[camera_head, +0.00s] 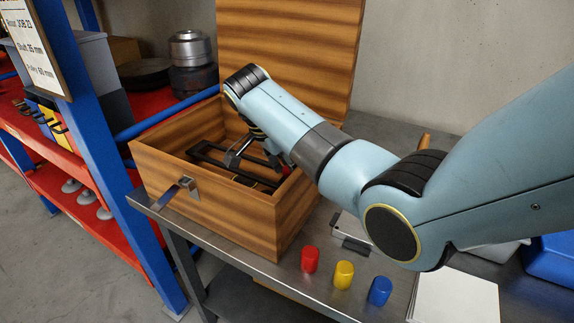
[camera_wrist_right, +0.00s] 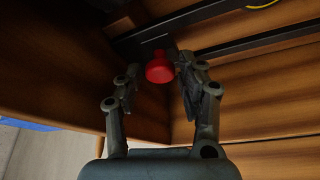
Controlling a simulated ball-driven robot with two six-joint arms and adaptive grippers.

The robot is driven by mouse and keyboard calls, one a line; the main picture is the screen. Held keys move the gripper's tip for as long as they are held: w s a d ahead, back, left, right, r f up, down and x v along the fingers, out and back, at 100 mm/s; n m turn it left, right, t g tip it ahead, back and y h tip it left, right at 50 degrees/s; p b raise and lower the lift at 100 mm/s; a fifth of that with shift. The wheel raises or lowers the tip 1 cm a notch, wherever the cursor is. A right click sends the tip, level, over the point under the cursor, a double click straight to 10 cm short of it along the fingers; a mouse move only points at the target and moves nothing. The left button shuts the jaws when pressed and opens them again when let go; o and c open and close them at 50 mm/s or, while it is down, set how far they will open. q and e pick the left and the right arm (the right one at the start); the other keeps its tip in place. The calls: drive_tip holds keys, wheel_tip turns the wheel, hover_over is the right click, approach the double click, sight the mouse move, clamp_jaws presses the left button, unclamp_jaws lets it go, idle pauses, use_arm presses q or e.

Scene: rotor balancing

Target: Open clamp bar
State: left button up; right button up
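The wooden box (camera_head: 205,215) stands on the metal table with its lid raised. Inside it are dark bars (camera_head: 215,162), one of which appears to be the clamp bar; they also show in the right wrist view (camera_wrist_right: 265,38). A red knob (camera_wrist_right: 160,68) sits at a bar's end near the box wall. My right gripper (camera_head: 262,158) reaches down into the box. In the right wrist view its fingers are apart, one on each side of the red knob; a gap shows on the left, and contact on the right is unclear. My left gripper is not in view.
Red (camera_head: 310,260), yellow (camera_head: 344,275) and blue (camera_head: 380,291) caps stand in front of the box. The raised lid (camera_head: 290,55) rises behind my right arm. A blue-framed shelf (camera_head: 115,150) with red boards is on the left. The box walls closely surround the gripper.

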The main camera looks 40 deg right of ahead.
clamp_jaws()
drive_tip(key=w+a+r+p, duration=0.1)
drive_tip(key=w+r, duration=0.1)
drive_tip(key=r, duration=0.3)
drive_tip(key=w+a+r+g+p, duration=0.1)
drive_tip(key=w+r, duration=0.2)
drive_tip(key=r, duration=0.3)
drive_tip(key=w+a+r+g+h+p, duration=0.1)
drive_tip(key=w+r, duration=0.1)
drive_tip(key=r, duration=0.3)
drive_tip(key=shift+w+a+r+n, duration=0.2)
drive_tip(key=shift+w+r+n, duration=0.05)
drive_tip(key=shift+w+n, duration=0.05)
